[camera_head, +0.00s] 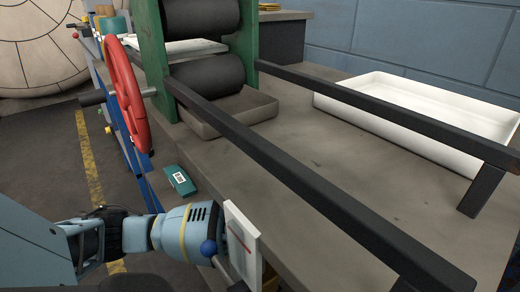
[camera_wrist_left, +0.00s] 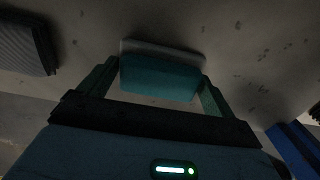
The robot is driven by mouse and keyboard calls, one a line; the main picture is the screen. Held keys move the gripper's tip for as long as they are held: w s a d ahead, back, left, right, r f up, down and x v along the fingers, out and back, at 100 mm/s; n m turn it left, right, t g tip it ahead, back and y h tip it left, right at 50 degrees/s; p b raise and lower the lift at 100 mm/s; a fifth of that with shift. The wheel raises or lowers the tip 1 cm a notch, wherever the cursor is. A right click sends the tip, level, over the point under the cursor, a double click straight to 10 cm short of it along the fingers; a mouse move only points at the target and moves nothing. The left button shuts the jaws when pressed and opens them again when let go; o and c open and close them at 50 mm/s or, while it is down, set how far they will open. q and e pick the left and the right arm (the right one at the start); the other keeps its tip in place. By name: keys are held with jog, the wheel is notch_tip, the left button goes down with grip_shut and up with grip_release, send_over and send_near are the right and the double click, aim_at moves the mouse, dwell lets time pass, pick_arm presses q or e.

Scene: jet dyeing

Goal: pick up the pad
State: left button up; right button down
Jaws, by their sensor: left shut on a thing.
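The pad (camera_wrist_left: 160,77) shows in the left wrist view as a teal block with a thin pale layer along its far side. My left gripper (camera_wrist_left: 158,88) is shut on it, with one finger at each end of the block. In the head view my left arm comes in at the lower left and ends beside the table's near edge. A pale panel with a red line (camera_head: 242,240) stands at the arm's end, and I cannot make out the fingers or the pad's teal side there. My right gripper is not in view.
A grey worktop (camera_head: 320,190) carries a green roller frame (camera_head: 270,35), two dark rails and a white tray (camera_head: 400,112). A red handwheel (camera_head: 127,95) stands left of the frame. A small teal box with a white label (camera_head: 180,181) is near the worktop's left edge.

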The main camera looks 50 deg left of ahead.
pick_arm(q)
jog(key=shift+r, duration=0.2)
notch_tip(320, 180, up, 9)
jog(key=p, duration=0.4)
jog(key=shift+r, duration=0.35)
